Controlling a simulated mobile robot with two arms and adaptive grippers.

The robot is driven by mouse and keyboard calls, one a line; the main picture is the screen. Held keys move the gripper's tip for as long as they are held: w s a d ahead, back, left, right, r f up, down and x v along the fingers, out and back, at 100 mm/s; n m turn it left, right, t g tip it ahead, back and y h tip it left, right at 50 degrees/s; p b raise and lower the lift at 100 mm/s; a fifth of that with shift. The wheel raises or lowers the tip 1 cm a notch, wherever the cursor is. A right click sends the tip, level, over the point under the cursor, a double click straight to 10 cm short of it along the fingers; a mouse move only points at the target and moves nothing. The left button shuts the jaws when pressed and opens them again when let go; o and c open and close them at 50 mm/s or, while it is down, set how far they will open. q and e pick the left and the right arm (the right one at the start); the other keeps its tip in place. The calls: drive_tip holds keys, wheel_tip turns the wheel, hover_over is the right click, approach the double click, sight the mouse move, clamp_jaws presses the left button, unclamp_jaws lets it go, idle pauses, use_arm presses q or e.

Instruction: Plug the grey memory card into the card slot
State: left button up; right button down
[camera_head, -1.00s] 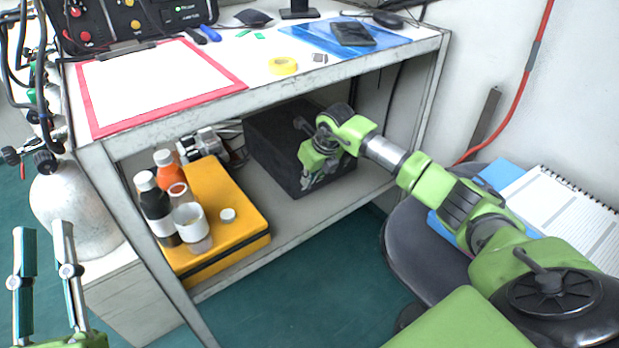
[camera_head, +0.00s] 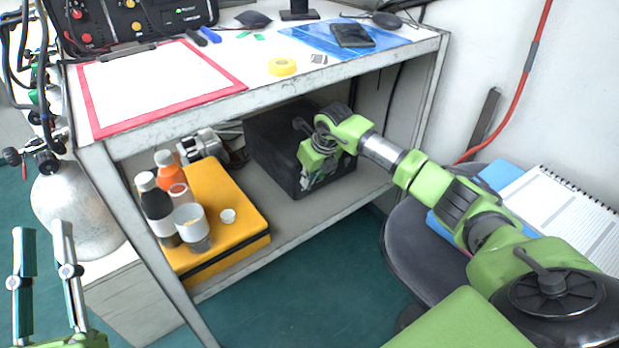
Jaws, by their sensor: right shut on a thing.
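My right gripper (camera_head: 312,177) is at the dark box (camera_head: 277,170) on the lower shelf, with its wrist bent downward. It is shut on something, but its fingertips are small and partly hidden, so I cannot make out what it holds. I cannot clearly identify the grey memory card or the card slot. A small grey patterned piece (camera_head: 319,59) lies on the tabletop near its front edge; I cannot tell what it is. My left gripper (camera_head: 43,246) is open and empty at the lower left, its two long fingers apart.
A yellow case (camera_head: 235,190) on the shelf carries bottles (camera_head: 157,205) and cups. The table edge (camera_head: 290,100) overhangs the shelf. A clipboard (camera_head: 160,80), yellow tape (camera_head: 282,67) and a phone (camera_head: 352,35) lie on top. A chair (camera_head: 405,245) stands at right, a gas cylinder (camera_head: 75,215) at left.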

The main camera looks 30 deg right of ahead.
drive_tip(key=shift+w+a+r, duration=0.1)
drive_tip(key=shift+w+r, duration=0.4)
drive_tip(key=shift+w, duration=0.25)
drive_tip(key=c, duration=2.1)
unclamp_jaws()
drive_tip(key=shift+c, duration=0.2)
drive_tip(key=shift+s+r, duration=0.2)
drive_tip(key=shift+r, duration=0.25)
drive_tip(key=v, duration=0.3)
drive_tip(key=shift+s+d+r, duration=0.1)
drive_tip(key=shift+s+d, duration=0.15)
drive_tip(key=shift+d, duration=0.05)
drive_tip(key=s, duration=1.3)
drive_tip(key=shift+d, duration=0.45)
drive_tip(key=shift+s, duration=0.15)
